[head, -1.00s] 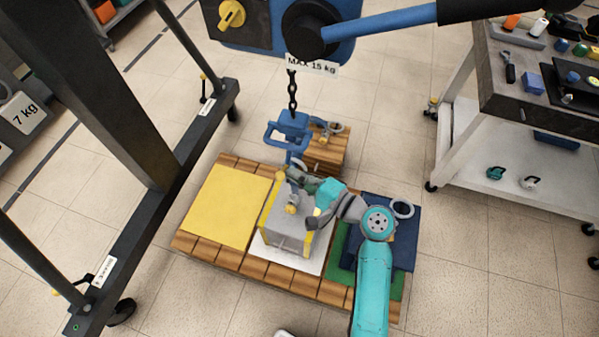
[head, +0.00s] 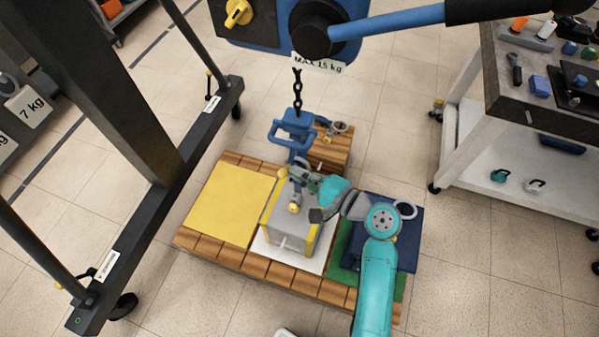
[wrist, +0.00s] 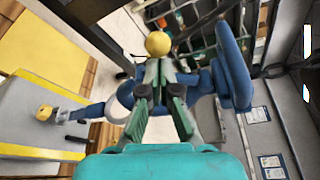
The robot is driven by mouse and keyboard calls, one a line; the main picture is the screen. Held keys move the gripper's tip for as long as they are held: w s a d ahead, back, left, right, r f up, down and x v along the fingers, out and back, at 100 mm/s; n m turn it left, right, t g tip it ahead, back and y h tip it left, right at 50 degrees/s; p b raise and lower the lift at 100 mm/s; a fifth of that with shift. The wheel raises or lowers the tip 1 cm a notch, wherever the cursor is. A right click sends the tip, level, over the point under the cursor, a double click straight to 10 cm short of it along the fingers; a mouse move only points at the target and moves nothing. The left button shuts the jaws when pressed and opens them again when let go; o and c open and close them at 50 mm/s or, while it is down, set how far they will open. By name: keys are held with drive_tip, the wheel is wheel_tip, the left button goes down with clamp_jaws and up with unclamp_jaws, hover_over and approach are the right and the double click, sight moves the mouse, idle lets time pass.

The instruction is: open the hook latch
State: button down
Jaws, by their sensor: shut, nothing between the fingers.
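The blue hook block (head: 295,126) hangs from a chain above the back of a grey box with yellow edges (head: 290,230). Its blue frame and handle fill the right middle of the wrist view (wrist: 233,65). A yellow ball knob (wrist: 158,43) stands just beyond my fingertips; I cannot tell whether they touch it. My gripper (head: 302,178) is beside the lower part of the hook, over the box. In the wrist view its fingers (wrist: 160,78) are together and empty. The hook's mouth and latch are largely hidden by my gripper.
A second yellow knob (head: 295,207) is on top of the box. The box stands on a white square on a wooden pallet (head: 210,245), beside a yellow square (head: 230,203). A wooden crate (head: 330,155) stands behind. A blue hoist arm (head: 385,28) passes overhead.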

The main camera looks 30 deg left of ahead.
wheel_tip(320, 180, up, 7)
drive_tip(key=m+g+h, duration=0.1)
drive_tip(key=m+g, duration=0.1)
drive_tip(key=m, duration=0.4)
drive_tip(key=shift+h, duration=0.4)
drive_tip(key=shift+w, duration=0.1)
idle(0.3)
drive_tip(key=v, duration=1.2)
drive_tip(key=shift+w, duration=0.25)
drive_tip(key=shift+r, duration=0.1)
